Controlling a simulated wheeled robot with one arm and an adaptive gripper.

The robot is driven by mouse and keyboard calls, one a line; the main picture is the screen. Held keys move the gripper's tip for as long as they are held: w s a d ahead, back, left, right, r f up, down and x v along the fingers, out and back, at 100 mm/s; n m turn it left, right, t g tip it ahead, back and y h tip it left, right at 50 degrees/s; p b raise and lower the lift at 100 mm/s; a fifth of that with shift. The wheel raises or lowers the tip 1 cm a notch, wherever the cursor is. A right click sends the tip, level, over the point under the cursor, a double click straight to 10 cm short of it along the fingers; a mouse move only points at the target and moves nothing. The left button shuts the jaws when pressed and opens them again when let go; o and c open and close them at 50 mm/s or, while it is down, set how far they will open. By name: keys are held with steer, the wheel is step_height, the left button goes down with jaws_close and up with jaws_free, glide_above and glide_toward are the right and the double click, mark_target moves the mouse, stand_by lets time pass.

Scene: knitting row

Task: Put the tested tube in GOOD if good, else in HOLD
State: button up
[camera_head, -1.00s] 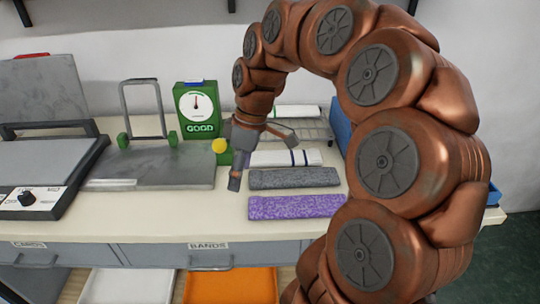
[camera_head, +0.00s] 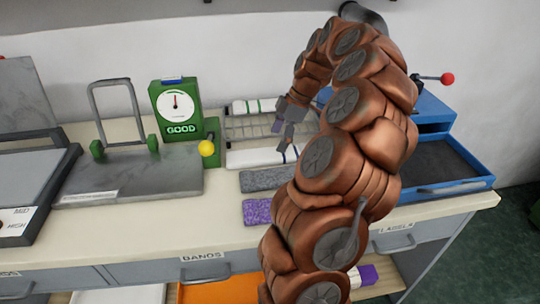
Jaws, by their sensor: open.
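The green tester (camera_head: 178,108) stands on the bench at left centre. Its dial needle points up, and the word GOOD shows below it. A white tube with blue bands (camera_head: 250,158) lies in front of the wire rack (camera_head: 245,128). A white tube with green bands (camera_head: 247,106) lies at the rack's back. I cannot tell which tube was tested. My gripper (camera_head: 281,138) is open and empty, above the rack and the blue-banded tube.
A metal plate with a tall handle (camera_head: 125,178) is left of the tester. A yellow knob (camera_head: 206,148) sticks out beside the tester. A blue press with a tray (camera_head: 440,165) is on the right. White (camera_head: 120,295) and orange (camera_head: 220,292) trays sit below the drawers.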

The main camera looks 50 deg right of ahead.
mark_target(270, 153)
steer(key=shift+p+x, duration=0.55)
steer(key=shift+x, duration=2.15)
steer(key=shift+w, duration=0.15)
steer(key=c, duration=0.7)
steer(key=shift+r, duration=0.1)
steer(key=shift+c, duration=0.3)
steer(key=shift+d+r+b, duration=0.1)
steer(key=shift+r+b, duration=0.3)
steer(key=shift+r, duration=1.25)
steer(key=shift+a, duration=0.2)
steer(key=s+a+b, duration=0.1)
steer(key=s+a, duration=0.2)
steer(key=a, duration=0.1)
steer(key=s+a+r, duration=0.1)
steer(key=s+a, duration=0.2)
steer(key=a, duration=0.1)
steer(key=s+a+b, duration=0.1)
steer(key=s+a, duration=0.2)
steer(key=a, duration=0.1)
steer(key=shift+s+a+r+b, duration=0.2)
steer(key=shift+s+r+b, duration=0.1)
steer(key=shift+s, duration=0.05)
